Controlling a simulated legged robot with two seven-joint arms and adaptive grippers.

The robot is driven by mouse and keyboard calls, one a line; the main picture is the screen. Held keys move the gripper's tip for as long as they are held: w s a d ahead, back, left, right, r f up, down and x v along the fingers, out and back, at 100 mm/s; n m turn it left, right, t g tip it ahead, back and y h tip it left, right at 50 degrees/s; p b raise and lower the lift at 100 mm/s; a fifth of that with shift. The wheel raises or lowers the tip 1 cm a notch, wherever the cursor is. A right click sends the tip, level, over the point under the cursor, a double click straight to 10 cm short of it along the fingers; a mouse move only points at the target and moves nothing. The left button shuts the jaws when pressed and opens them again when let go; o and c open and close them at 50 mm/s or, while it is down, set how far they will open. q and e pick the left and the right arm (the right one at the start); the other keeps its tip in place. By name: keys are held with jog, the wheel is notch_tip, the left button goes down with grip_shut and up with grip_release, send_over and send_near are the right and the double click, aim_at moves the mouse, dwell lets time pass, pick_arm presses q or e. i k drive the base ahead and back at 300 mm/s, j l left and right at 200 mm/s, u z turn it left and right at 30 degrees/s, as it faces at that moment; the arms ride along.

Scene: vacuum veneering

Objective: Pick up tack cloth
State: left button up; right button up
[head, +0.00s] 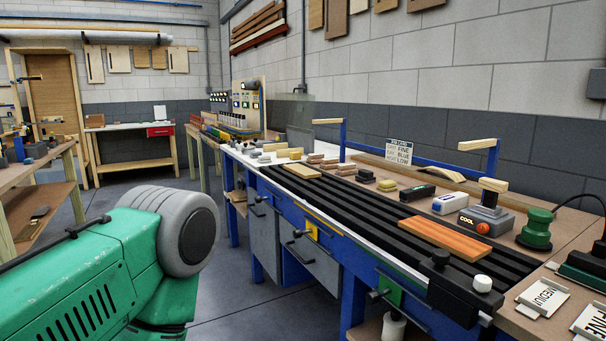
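I cannot pick out a tack cloth with certainty. Small yellowish pieces lie on the bench, including a flat yellow piece (387,185) and a dark block with a yellow part (365,176), but they are too small to identify. A green arm or body part of mine with a grey round joint fills the lower left. Neither of my grippers is in view.
A long blue workbench with black slats (345,205) runs along the right wall.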

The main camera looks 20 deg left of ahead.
aim_at(385, 186)
jog(key=i+j+z, duration=0.1)
jog(key=j, duration=0.2)
jog(key=i+j, duration=0.15)
jog(key=j, duration=0.15)
jog(key=i+j+z, duration=0.15)
jog(key=j, duration=0.15)
jog(key=i+j, duration=0.1)
jog(key=j, duration=0.2)
jog(key=i+z, duration=0.05)
